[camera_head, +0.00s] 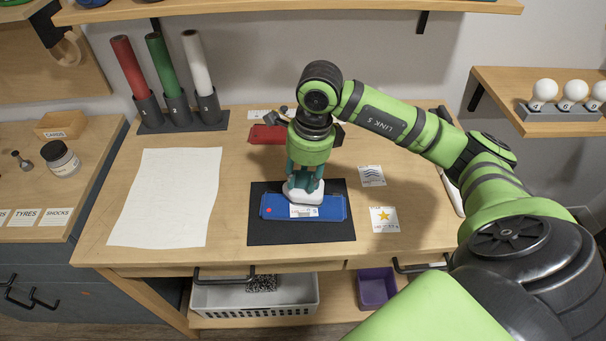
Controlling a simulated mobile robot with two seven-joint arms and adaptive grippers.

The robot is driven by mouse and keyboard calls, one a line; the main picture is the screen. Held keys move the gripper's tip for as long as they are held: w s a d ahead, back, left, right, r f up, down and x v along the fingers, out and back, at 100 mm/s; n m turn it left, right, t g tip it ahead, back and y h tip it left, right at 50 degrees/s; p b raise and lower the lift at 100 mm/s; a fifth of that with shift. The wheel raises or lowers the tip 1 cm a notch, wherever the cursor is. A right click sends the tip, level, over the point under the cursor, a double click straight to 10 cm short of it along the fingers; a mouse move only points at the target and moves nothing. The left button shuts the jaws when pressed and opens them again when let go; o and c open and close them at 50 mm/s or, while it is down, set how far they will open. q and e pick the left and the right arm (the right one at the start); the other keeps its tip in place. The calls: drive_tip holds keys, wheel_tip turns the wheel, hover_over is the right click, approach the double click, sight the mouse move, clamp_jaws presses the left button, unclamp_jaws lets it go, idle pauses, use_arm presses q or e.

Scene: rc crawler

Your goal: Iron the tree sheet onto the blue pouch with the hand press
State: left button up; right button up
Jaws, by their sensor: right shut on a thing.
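The blue pouch (330,208) lies flat on a black mat (268,232) in the middle of the workbench. A small white sheet (303,212) lies on the pouch, partly hidden by the press; I cannot make out whether it bears a tree. The hand press (300,193), with a white base, stands upright over the pouch and the sheet's far part. It looks down on them, but I cannot tell contact for certain. My right gripper (305,174) points down and is shut on the press. My left gripper is not in view.
A red pouch (264,134) lies behind, partly hidden. White paper (170,195) covers the bench's left. A rack of rolls (183,121) stands at back left.

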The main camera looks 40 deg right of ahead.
drive_tip(key=shift+s+f, duration=0.1)
drive_tip(key=shift+f, duration=0.05)
drive_tip(key=shift+d+r+p, duration=0.1)
drive_tip(key=shift+r+p, duration=0.45)
drive_tip(key=shift+r, duration=0.25)
drive_tip(key=shift+r+p, duration=2)
drive_tip(key=shift+r, duration=1.35)
